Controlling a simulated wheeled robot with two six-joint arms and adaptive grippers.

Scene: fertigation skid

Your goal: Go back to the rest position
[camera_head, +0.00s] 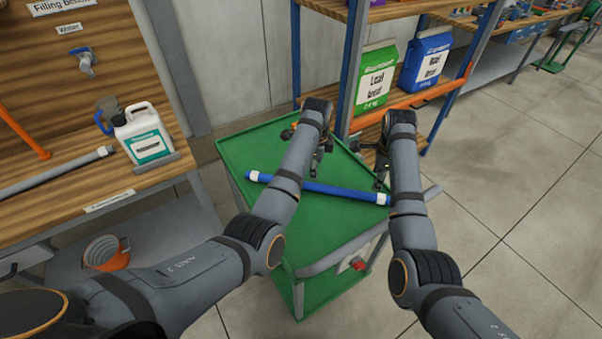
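My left gripper (318,162) hangs over the green cart (248,150), just behind a blue pipe (335,190) with white ends. Its fingers are small and partly hidden by my arm, so their opening is unclear. My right gripper (372,166) is over the right part of the cart, behind the pipe's right end. Its fingers look spread, with nothing seen between them. The pipe lies slantwise across the cart top, passing partly behind my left forearm. I see no grip on it.
A wooden bench (120,188) at the left holds a white jug (142,134) and a grey pipe (60,172). A shelf rack (418,97) with green (376,78) and blue (425,62) bags stands behind the cart. An orange-and-grey object (106,253) sits below the bench. Floor at right is clear.

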